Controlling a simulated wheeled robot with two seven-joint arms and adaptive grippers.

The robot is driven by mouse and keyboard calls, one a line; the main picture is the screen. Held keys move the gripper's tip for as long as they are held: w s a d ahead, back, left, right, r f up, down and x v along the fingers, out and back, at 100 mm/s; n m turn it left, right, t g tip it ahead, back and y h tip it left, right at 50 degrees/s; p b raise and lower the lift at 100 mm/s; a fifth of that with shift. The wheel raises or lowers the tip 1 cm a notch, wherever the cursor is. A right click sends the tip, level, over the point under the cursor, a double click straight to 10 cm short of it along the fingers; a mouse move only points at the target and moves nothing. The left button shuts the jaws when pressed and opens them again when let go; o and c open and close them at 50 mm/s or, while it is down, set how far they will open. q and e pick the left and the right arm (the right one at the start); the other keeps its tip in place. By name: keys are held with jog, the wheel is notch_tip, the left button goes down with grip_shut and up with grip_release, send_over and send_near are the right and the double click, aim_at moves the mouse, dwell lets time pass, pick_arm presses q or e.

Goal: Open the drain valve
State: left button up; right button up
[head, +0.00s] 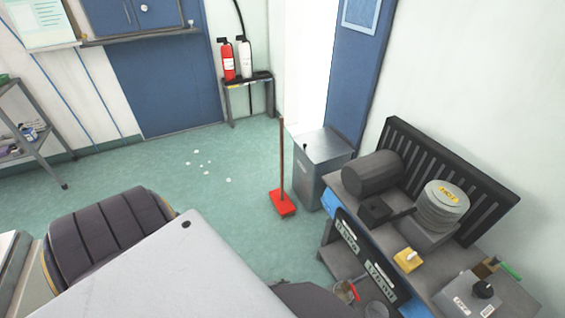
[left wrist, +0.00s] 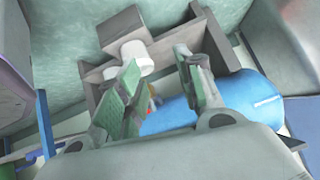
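In the left wrist view, my left gripper (left wrist: 157,75) is open, its two green-padded fingers apart. A blue cylindrical tank (left wrist: 250,98) lies behind the fingers. A small red-and-yellow part (left wrist: 154,91), which may be the drain valve, shows between the fingers near the tank's end. It is mostly hidden by the left finger, so its position and any contact cannot be told. In the head view, a bit of blue (head: 331,206) shows under the workbench. A small reddish part (head: 346,291) shows at the bottom edge. My right gripper is not in view.
The grey workbench (head: 440,288) at right carries a black cylinder (head: 372,173), a disc stack marked HOT (head: 440,205) and a knobbed box (head: 474,296). A red broom (head: 283,203) stands beside a grey cabinet (head: 322,160).

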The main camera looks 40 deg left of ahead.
pick_arm(q)
jog(key=shift+s, duration=0.4)
